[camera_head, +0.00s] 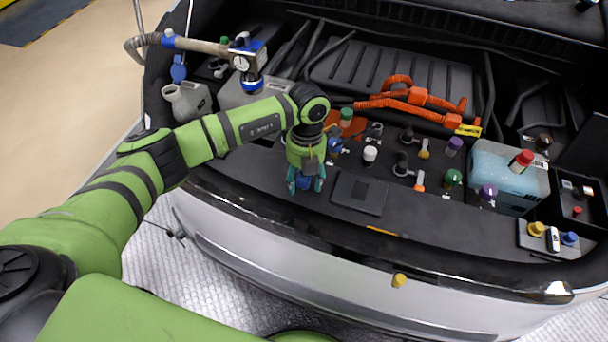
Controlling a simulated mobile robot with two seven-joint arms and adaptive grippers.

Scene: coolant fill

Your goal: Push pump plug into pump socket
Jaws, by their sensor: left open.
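My left gripper (306,185) points down over the front edge of the black engine bay cover. Its teal fingers are apart, with a small blue piece (304,182) showing between them. I cannot tell whether the fingers touch this piece, or whether it is the pump plug. Another small blue part (336,146) sits just right of my wrist, close to a dark round fitting (375,130). I cannot make out for certain which part is the pump socket; my gripper and forearm hide some of this area. My right gripper is out of view.
A flat dark square panel (360,193) lies right of my gripper. Several coloured caps stand further right, near a light-blue tank (505,176). Orange cables (410,97) run behind. A filler tool with a gauge (241,63) and a grey jug (187,101) stand at the back left.

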